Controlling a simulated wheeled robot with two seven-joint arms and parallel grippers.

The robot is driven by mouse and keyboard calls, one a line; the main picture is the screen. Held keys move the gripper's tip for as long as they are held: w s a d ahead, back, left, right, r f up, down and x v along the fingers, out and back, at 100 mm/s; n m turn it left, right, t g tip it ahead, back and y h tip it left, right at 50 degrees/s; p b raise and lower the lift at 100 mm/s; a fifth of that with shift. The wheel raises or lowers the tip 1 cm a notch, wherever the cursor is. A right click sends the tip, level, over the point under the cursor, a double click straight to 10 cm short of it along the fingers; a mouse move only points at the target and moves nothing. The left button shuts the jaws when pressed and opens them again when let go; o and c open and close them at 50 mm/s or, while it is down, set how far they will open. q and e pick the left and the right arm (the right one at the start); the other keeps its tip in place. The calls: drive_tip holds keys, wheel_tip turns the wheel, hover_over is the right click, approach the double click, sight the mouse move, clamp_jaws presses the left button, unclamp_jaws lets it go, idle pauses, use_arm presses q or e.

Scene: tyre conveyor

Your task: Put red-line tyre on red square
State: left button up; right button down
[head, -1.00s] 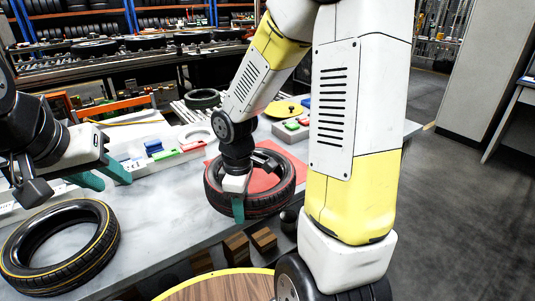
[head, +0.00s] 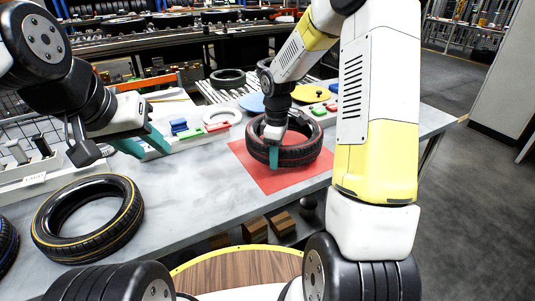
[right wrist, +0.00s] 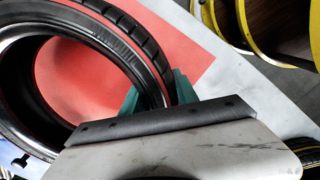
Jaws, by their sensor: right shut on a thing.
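The red-line tyre (head: 298,153) is over the red square (head: 262,177) on the grey table, towards the square's upper right part. I cannot tell whether it touches the square. My right gripper (head: 273,155) is shut on the near left wall of this tyre. In the right wrist view the teal fingers (right wrist: 155,92) clasp the wall of the tyre (right wrist: 130,45), with the red square (right wrist: 185,50) beneath. My left gripper (head: 143,142) is empty, its teal fingers apart, above the table's left side.
A yellow-line tyre (head: 88,218) lies on the table at left, and part of a blue-line tyre (head: 6,243) shows at the left edge. A roller conveyor (head: 212,92) carries another tyre (head: 228,77).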

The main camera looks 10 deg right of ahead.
drive_tip(key=shift+w+d, duration=0.1)
drive_tip(key=shift+w, duration=0.4)
drive_tip(key=shift+f, duration=1.75)
drive_tip(key=c, duration=0.9)
unclamp_jaws()
drive_tip(key=shift+s+f, duration=0.1)
drive_tip(key=shift+f, duration=0.1)
